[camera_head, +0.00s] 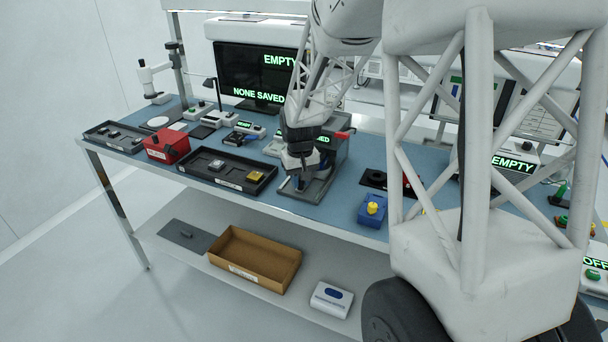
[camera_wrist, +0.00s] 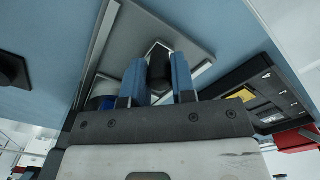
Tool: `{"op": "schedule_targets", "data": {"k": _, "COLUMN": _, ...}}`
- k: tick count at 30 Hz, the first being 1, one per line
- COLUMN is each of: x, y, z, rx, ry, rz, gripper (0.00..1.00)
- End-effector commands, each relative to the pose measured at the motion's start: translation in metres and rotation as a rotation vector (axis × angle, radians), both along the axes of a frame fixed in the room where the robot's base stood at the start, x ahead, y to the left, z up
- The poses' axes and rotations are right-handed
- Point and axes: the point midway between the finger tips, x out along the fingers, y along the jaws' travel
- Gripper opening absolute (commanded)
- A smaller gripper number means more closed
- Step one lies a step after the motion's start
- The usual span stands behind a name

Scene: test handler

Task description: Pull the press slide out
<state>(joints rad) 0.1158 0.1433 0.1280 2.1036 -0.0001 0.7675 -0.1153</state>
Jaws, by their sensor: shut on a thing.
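The press (camera_head: 331,152), a grey machine with a red part on top, stands on the bench mat, partly behind my wrist. A flat grey plate with raised rails (camera_head: 318,190), which looks like the slide and its base, lies at its front. My gripper (camera_head: 299,180) is low over this plate. In the wrist view my gripper (camera_wrist: 158,76) has its two blue fingers on either side of a dark upright handle (camera_wrist: 159,62), shut on it. The grey plate (camera_wrist: 196,22) shows behind the fingers. How far the slide stands out cannot be told.
A black tray (camera_head: 228,178) with a grey and a yellow piece lies left of the press; a red box (camera_head: 166,146) stands beyond it. A blue box with a yellow knob (camera_head: 372,210) is to the right. The mat in front of the press is narrow.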

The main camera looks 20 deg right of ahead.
Motion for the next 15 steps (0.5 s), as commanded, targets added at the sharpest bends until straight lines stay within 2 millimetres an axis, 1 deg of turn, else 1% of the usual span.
{"op": "schedule_targets", "data": {"k": 1, "x": -0.004, "y": 0.005, "z": 0.001, "rx": 0.0, "ry": -0.001, "rz": 0.002, "gripper": 0.0}}
{"op": "schedule_targets", "data": {"k": 15, "x": -0.042, "y": 0.043, "z": 0.001, "rx": 0.0, "ry": -0.003, "rz": 0.002, "gripper": 0.0}}
